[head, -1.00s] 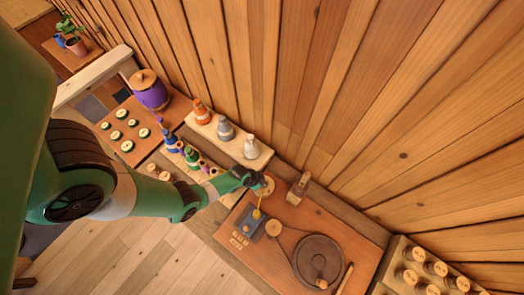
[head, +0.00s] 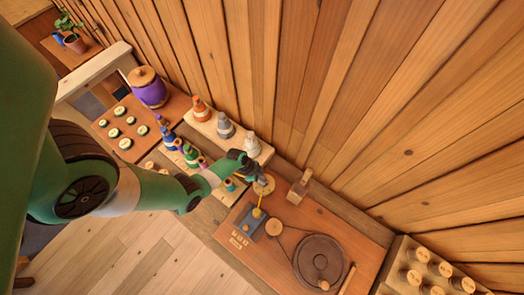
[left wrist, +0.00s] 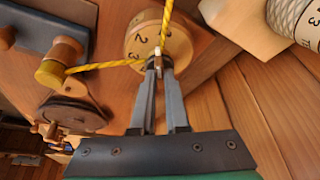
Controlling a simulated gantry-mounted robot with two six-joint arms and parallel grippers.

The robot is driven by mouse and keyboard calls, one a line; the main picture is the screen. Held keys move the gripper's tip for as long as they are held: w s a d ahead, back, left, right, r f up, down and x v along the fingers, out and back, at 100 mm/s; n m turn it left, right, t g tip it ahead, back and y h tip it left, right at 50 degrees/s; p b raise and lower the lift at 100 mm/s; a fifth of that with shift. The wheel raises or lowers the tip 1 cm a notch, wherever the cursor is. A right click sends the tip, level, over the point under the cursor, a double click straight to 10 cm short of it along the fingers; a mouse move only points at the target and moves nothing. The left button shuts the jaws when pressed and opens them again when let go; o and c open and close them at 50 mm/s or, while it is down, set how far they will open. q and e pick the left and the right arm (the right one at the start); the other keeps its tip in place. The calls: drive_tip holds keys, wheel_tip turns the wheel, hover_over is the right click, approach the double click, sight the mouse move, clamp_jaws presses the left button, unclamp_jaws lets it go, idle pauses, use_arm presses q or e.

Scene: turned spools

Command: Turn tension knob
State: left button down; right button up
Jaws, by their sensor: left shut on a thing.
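The tension knob is a round wooden dial with black numbers, seen in the left wrist view (left wrist: 135,42) and partly behind my gripper in the head view (head: 265,187). My left gripper (left wrist: 159,63) is shut on a small pale tab at the dial's face, its fingertips close together. In the head view my left gripper (head: 257,175) reaches the dial from the left and hides part of it. A yellow thread (left wrist: 105,66) runs from a small wooden spool (left wrist: 58,60) to the dial and up past the fingertips. My right gripper is not in view.
The dial stands on a wooden board with a large dark wheel (head: 320,262) and a blue-grey block (head: 250,222). A wooden post (head: 299,189) stands close to its right. Thread cones (head: 226,128) are behind to the left. A plank wall rises behind.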

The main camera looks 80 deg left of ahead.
use_arm(q)
drive_tip(key=shift+a+m+g+h+p, duration=0.15)
drive_tip(key=shift+m+g+h+p, duration=0.4)
drive_tip(key=shift+m, duration=1.05)
drive_tip(key=c, duration=0.9)
unclamp_jaws()
